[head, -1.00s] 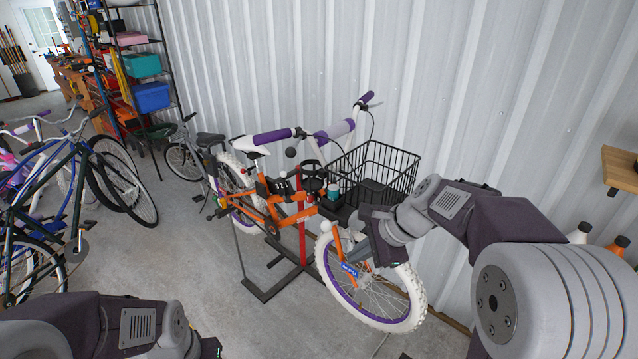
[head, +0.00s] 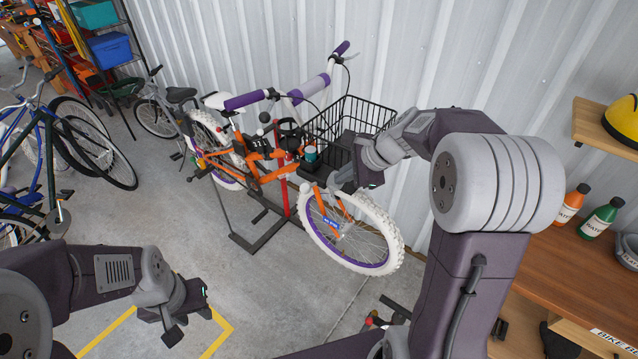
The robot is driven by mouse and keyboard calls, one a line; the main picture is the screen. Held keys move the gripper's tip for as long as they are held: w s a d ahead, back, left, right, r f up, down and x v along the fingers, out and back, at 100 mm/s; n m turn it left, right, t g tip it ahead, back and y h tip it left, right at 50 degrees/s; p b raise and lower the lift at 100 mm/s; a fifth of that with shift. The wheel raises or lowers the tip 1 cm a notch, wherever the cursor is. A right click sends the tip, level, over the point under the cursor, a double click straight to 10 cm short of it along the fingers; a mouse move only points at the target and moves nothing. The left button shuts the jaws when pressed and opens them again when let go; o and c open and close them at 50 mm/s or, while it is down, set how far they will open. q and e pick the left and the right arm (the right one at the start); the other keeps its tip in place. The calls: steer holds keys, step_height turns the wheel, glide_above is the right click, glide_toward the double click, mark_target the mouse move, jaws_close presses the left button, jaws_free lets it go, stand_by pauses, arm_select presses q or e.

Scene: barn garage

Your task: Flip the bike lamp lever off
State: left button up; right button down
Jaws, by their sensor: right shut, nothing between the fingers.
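The orange-framed bike (head: 262,175) with white tyres and purple grips is held upright on a stand in the middle of the head view. A small dark part with a teal band (head: 311,154), possibly the lamp, sits at its front beside the basket. The lamp's lever is too small to make out. My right gripper (head: 338,180) is shut and empty at the bike's front, just below the basket and beside the teal-banded part. I cannot tell whether it touches anything. My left gripper (head: 189,326) is open and empty over the floor at the lower left.
A black wire basket (head: 352,120) is on the bike's front, close to my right wrist. The corrugated wall (head: 450,60) is behind. A wooden bench (head: 585,265) with bottles stands at the right. Other bikes (head: 75,150) stand at the left.

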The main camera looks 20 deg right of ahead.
mark_target(319, 185)
steer(key=w+a+f, duration=0.2)
steer(key=w+a+f+p, duration=0.1)
steer(key=a+f, duration=0.1)
steer(key=f, duration=0.1)
steer(key=shift+w+a, duration=0.1)
steer(key=shift+w, duration=0.25)
steer(key=shift+a, duration=0.5)
steer(key=shift+f, duration=0.1)
